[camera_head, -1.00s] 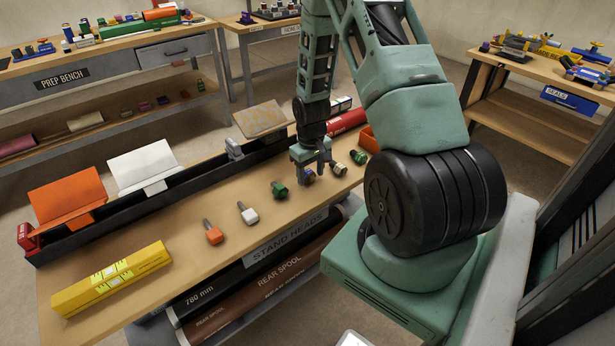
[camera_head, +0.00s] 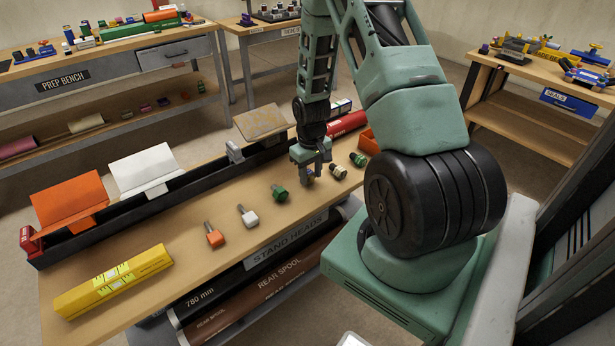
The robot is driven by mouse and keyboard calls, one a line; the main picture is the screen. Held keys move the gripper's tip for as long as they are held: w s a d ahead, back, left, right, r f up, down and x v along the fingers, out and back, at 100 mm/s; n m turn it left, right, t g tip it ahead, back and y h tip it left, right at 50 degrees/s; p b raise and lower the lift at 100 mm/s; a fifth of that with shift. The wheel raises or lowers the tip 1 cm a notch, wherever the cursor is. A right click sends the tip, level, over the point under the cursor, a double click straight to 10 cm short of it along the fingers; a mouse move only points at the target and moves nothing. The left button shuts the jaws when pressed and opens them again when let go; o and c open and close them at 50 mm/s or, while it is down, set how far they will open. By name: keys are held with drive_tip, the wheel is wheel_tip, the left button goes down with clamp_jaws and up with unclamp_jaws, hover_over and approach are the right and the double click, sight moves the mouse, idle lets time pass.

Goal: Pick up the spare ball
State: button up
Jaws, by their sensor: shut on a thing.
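I cannot make out which of these is labelled as the spare ball.
A black trough (camera_head: 125,209) runs along the bench's far side with orange (camera_head: 68,197) and white (camera_head: 145,166) plates standing in it. An orange bin (camera_head: 368,141) is at the right. Open bench lies left of the row.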

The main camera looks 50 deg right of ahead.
sight(311, 174)
drive_tip(key=shift+r, duration=0.3)
drive_tip(key=shift+r+p, duration=2.85)
drive_tip(key=shift+r, duration=0.45)
